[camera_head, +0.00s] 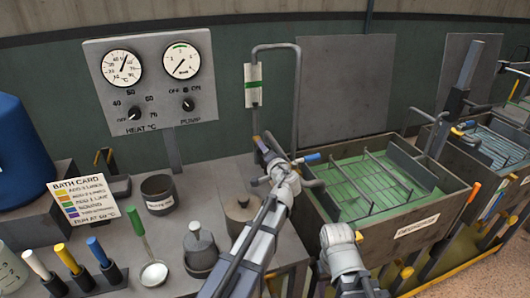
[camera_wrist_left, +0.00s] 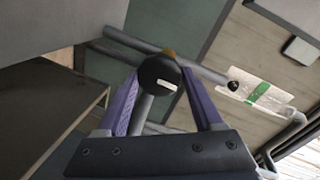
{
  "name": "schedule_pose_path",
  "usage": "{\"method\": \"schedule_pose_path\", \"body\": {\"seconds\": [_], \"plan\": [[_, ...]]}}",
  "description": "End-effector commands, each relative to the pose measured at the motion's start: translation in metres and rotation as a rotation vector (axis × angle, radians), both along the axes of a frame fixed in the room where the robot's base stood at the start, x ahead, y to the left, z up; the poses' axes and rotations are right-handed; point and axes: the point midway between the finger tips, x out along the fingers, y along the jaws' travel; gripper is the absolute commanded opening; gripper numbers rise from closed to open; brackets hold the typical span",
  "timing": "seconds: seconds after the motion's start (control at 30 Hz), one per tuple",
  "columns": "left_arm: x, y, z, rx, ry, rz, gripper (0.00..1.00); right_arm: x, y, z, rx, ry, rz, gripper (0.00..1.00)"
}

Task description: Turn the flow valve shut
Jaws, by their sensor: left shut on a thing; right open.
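A grey pipe loop with a green-marked flow gauge (camera_head: 253,86) rises behind the bench. The gauge also shows in the left wrist view (camera_wrist_left: 260,94). My left gripper (camera_head: 264,150) is at the foot of this pipe, largely hidden by its own wrist. In the left wrist view its purple fingers are shut on the flow valve's round black knob (camera_wrist_left: 160,75), which has a white mark. A blue-tipped handle (camera_head: 311,158) shows just right of the left wrist. My right gripper (camera_head: 362,284) is low at the bottom edge, open, its fingers hard to make out.
A tank (camera_head: 440,207) with green liquid and a wire rack stands right of the left arm. A panel with two dials (camera_head: 150,75) is at the back left. A ladle (camera_head: 153,273), pots, coloured-handled tools and a bath card (camera_head: 93,200) crowd the bench.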

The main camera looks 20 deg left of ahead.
Motion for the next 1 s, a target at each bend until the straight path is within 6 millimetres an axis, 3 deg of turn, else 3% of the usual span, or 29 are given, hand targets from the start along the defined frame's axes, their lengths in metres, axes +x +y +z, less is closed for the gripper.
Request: {"method": "schedule_pose_path", "body": {"seconds": [0.27, 0.3, 0.53, 0.83, 1.0], "plan": [[0.0, -0.001, 0.0, 0.002, 0.002, -0.002, 0.13, 0.0, 0.0, 0.0, 0.0, 0.0, 0.0, 0.5], [0.0, -0.001, 0.0, 0.002, 0.002, -0.002, 0.69, 0.0, 0.0, 0.0, 0.0, 0.0, 0.0, 0.5], [0.0, 0.0, 0.0, 0.002, 0.001, 0.0, 0.95, 0.0, 0.0, 0.0, 0.0, 0.0, 0.0, 0.5], [-0.002, -0.001, 0.001, 0.002, 0.001, 0.0, 0.98, 0.0, 0.0, 0.0, 0.0, 0.0, 0.0, 0.5], [-0.021, -0.012, 0.005, 0.001, 0.001, -0.002, 0.98, 0.0, 0.0, 0.005, 0.0, 0.0, 0.0, 0.5]]}}
